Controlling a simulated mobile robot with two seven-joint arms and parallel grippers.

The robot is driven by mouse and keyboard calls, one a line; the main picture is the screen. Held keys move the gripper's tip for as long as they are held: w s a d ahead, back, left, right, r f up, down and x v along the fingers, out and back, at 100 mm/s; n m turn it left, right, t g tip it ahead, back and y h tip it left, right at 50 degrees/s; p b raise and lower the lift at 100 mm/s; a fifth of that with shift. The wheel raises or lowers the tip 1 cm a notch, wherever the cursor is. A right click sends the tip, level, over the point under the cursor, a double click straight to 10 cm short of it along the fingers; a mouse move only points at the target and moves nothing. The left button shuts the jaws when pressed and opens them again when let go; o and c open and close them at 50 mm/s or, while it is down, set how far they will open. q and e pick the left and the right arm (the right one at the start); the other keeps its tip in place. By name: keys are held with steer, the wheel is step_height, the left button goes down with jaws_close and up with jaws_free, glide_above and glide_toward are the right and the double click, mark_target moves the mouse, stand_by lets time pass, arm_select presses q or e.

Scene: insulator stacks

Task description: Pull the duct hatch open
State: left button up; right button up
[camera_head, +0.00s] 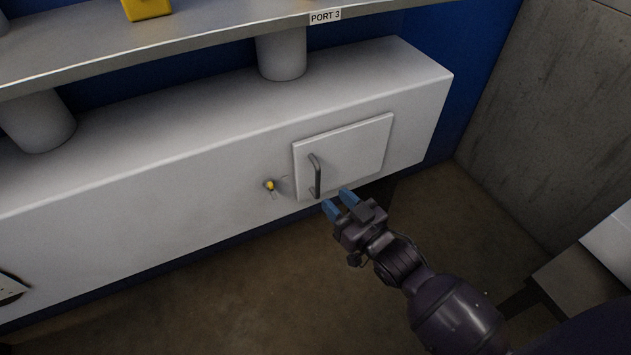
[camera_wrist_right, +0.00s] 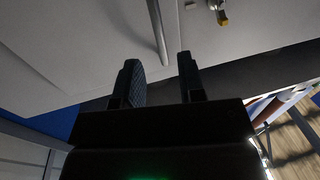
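The duct hatch (camera_head: 350,155) is a white square panel on the front of the white duct (camera_head: 200,140). It appears closed, lying near the duct face. Its grey bar handle (camera_head: 315,176) stands upright near the panel's left edge. My right gripper (camera_head: 337,202) has blue fingertips and is just below the handle's lower end. In the right wrist view the handle (camera_wrist_right: 157,30) lies ahead of the two fingers (camera_wrist_right: 161,75), which are apart with nothing between them. The hatch surface (camera_wrist_right: 90,45) fills the upper left there. My left gripper is not in view.
A small latch with a yellow part (camera_head: 269,185) sits on the duct left of the hatch; it also shows in the right wrist view (camera_wrist_right: 221,15). A metal shelf labelled PORT 3 (camera_head: 325,16) runs above. A grey wall (camera_head: 560,110) stands at right. The floor in front is clear.

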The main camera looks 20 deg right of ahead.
mark_target(319, 184)
steer(key=x, duration=0.2)
steer(key=b+x, duration=0.1)
steer(key=x, duration=0.2)
steer(key=shift+w+f, duration=0.2)
steer(key=shift+w, duration=0.1)
steer(key=shift+w+a+r, duration=0.15)
steer(key=shift+w+a, duration=0.05)
steer(key=shift+w, duration=0.5)
jaws_close()
